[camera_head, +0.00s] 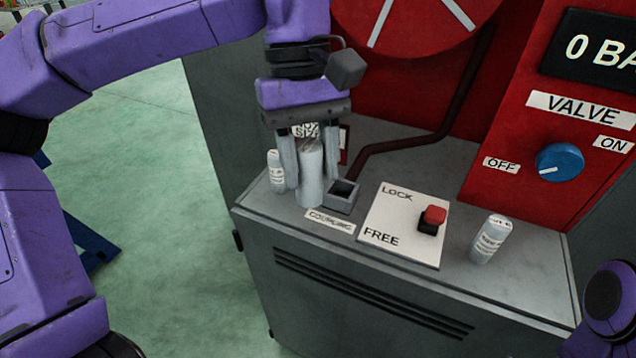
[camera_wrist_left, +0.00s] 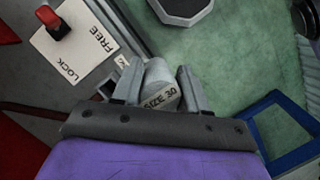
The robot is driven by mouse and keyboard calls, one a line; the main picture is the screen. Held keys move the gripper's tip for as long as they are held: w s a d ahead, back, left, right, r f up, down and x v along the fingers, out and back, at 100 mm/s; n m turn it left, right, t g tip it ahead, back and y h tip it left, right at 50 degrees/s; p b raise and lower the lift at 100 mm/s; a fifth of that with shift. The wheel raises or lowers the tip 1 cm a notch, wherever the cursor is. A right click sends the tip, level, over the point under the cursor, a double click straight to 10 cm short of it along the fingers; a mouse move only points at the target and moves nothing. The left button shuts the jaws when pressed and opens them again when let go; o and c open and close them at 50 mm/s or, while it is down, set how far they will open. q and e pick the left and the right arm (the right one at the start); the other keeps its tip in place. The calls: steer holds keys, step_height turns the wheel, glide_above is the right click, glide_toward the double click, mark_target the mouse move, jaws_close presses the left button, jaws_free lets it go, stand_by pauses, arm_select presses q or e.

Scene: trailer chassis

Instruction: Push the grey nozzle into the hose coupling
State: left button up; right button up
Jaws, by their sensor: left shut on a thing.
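My left gripper (camera_head: 308,183) points down over the grey cabinet top and is shut on a grey nozzle (camera_head: 311,175). In the left wrist view the nozzle (camera_wrist_left: 160,80) sits between the two fingers and its label reads SIZE 30. The nozzle is upright, just left of the hose coupling (camera_head: 342,195), a square grey socket with a dark opening. The nozzle is outside the opening; I cannot tell whether its lower end touches the cabinet top. A brown hose runs from behind the coupling. My right gripper is not in view.
Another labelled grey cylinder (camera_head: 276,171) stands behind left of the gripper, and one (camera_head: 490,239) stands at the right. A LOCK/FREE plate (camera_head: 398,246) with a red switch (camera_head: 433,217) lies right of the coupling. A blue valve knob (camera_head: 560,162) is on the red panel, pointing to OFF.

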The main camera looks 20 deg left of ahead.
arm_select(q)
steer(key=w+f+p, duration=0.1)
steer(key=w+f, duration=0.7)
steer(key=w, duration=0.1)
steer(key=w+f+p, duration=0.1)
steer(key=w+f, duration=0.3)
steer(key=shift+w+d+f+p, duration=0.2)
steer(key=shift+d+f+p, duration=0.1)
steer(key=shift+f, duration=0.1)
steer(key=shift+s, duration=0.15)
steer(key=o, duration=1.2)
steer(key=shift+f, duration=0.15)
steer(key=p+v, duration=0.1)
steer(key=v, duration=1.1)
steer(key=shift+r, duration=0.25)
